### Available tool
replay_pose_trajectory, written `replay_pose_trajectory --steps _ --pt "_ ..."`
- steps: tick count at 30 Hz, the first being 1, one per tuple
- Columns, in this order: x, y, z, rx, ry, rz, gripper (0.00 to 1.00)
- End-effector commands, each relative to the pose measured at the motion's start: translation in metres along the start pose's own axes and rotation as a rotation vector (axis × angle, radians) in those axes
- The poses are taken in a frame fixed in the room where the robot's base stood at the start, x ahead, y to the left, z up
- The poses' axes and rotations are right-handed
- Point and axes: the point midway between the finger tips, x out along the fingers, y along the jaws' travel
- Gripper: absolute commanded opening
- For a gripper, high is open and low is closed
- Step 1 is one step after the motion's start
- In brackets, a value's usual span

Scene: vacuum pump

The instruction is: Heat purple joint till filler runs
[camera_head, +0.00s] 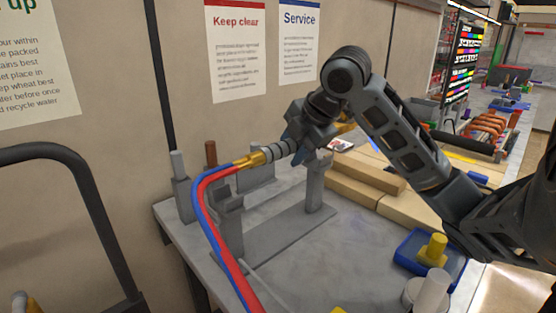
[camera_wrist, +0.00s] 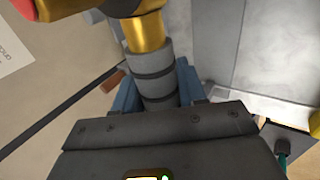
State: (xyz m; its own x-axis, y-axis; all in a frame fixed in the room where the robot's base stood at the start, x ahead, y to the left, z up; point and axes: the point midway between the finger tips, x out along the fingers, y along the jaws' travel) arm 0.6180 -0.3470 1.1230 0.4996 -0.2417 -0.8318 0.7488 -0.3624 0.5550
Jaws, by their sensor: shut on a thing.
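My gripper (camera_head: 297,142) is shut on the grey ribbed handle of a torch (camera_head: 275,151), above the grey bench. Brass fittings (camera_head: 250,159) at the handle's left end join a red hose and a blue hose (camera_head: 205,205). A brass-coloured piece (camera_head: 346,127) shows just right of my gripper; I cannot tell if it is the torch's front end. In the wrist view, the ribbed handle (camera_wrist: 153,72) lies between the blue fingers, with brass above it. I can make out no purple joint in either view.
Grey stands (camera_head: 316,185) rise from the bench (camera_head: 290,262) below the torch. A copper-coloured rod (camera_head: 211,153) stands behind the hoses. Wooden blocks (camera_head: 362,183) lie to the right. A blue tray (camera_head: 408,252) with a yellow part and a white cylinder (camera_head: 432,292) are at front right.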

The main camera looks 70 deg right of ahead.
Motion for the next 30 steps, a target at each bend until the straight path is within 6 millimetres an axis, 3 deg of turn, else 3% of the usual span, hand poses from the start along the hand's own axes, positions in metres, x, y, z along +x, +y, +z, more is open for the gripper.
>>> replay_pose_trajectory --steps 6,12,18,30 --pt "-0.028 0.005 0.038 0.001 -0.004 0.003 0.04" --pt "-0.043 0.006 0.059 0.000 -0.003 0.003 0.04" --pt "-0.043 0.003 0.067 -0.003 -0.003 0.004 0.04" --pt "-0.029 -0.003 0.059 -0.002 -0.004 0.004 0.04"
